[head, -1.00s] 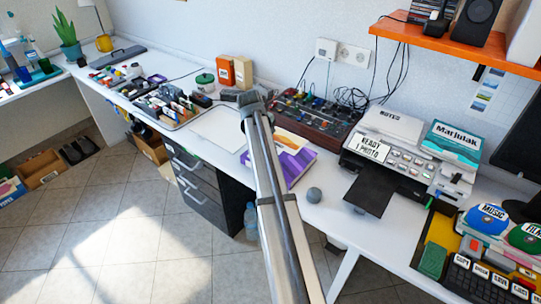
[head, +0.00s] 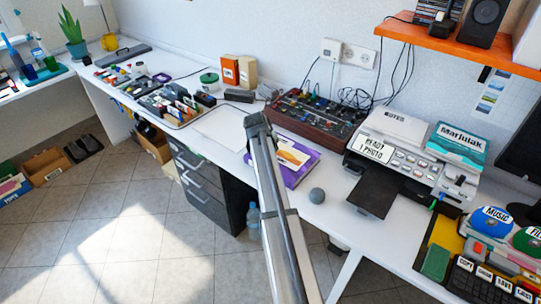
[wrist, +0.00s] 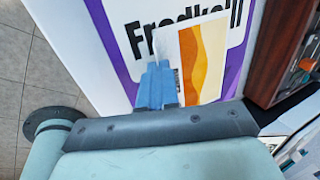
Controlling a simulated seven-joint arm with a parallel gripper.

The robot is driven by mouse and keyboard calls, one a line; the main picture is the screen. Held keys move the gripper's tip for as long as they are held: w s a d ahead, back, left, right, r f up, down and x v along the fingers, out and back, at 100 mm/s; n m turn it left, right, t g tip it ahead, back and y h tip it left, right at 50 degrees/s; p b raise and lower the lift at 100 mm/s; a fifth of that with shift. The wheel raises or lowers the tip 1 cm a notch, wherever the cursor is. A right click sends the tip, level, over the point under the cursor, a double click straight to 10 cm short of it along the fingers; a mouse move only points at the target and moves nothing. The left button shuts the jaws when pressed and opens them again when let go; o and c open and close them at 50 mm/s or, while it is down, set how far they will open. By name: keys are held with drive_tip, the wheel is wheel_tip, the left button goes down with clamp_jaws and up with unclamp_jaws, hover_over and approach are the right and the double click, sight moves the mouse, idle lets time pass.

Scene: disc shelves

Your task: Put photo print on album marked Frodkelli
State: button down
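The album (head: 304,171) with a purple border lies on the white desk, left of the printer. In the wrist view the album (wrist: 118,15) shows large black letters reading about "Frodke'll", partly covered. The photo print (wrist: 203,62), white-edged with orange and yellow waves, is over the album's label; it also shows in the head view (head: 292,153). My gripper (wrist: 157,85) has its blue fingers close together at the print's left white border, shut on it. Whether the print touches the cover is hard to tell. In the head view my arm hides the fingers.
A brown mixer (head: 312,118) stands behind the album. The printer (head: 400,150) with a dark tray is further right. A white sheet (head: 222,128) lies to the left.

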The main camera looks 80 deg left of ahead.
drive_tip(key=c, duration=1.8)
unclamp_jaws()
drive_tip(key=shift+f, duration=0.1)
drive_tip(key=shift+o, duration=0.7)
drive_tip(key=v, duration=1.2)
